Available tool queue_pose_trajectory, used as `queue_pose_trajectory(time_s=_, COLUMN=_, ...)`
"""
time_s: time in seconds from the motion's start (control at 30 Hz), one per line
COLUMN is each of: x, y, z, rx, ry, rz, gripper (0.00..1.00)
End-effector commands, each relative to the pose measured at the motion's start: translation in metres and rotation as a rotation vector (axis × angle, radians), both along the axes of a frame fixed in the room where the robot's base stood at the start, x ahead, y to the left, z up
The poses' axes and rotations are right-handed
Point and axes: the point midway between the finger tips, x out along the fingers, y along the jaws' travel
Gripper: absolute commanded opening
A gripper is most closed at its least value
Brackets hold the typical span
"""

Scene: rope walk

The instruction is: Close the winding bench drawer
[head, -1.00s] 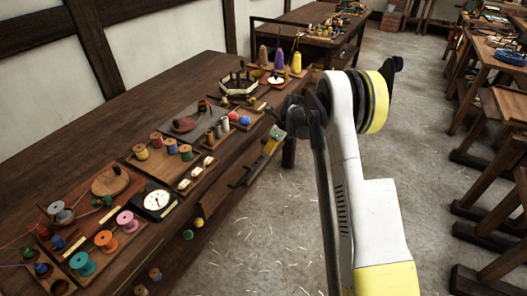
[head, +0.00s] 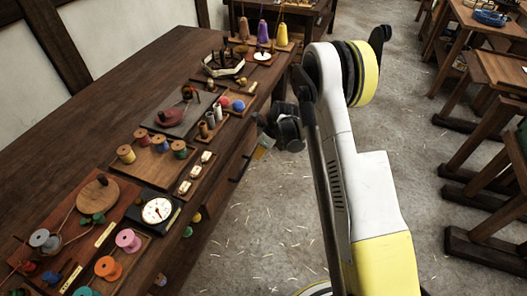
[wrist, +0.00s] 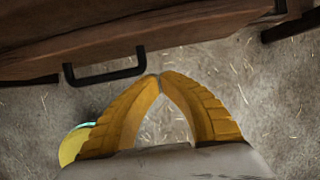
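The winding bench (head: 85,105) runs along the left in the head view. Its drawer front and dark bar handle (head: 241,166) are on the side facing the aisle, below the top edge. In the wrist view the drawer front (wrist: 190,32) crosses the top, with the black handle (wrist: 105,72) on it. My gripper (wrist: 157,78) points toward the front, just right of the handle and apart from it. Its yellow fingertips meet with nothing visible between them. In the head view my gripper (head: 262,149) is small and partly hidden by my wrist. I cannot tell how far the drawer stands out.
The bench top holds thread spools, a white dial gauge (head: 157,210), wooden trays and cones. A few spools (head: 187,231) show below its front edge. Stools and tables (head: 488,150) line the right side. The straw-strewn floor (head: 255,235) between is open.

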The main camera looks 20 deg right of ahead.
Motion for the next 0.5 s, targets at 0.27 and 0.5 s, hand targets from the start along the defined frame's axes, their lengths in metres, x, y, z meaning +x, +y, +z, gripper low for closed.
queue_pose_trajectory(time_s=0.27, x=0.018, y=0.025, z=0.002, rx=-0.001, ry=0.000, rz=0.003, gripper=0.00)
queue_pose_trajectory(time_s=0.5, x=0.020, y=0.027, z=0.003, rx=0.000, ry=0.000, rz=0.001, gripper=0.00)
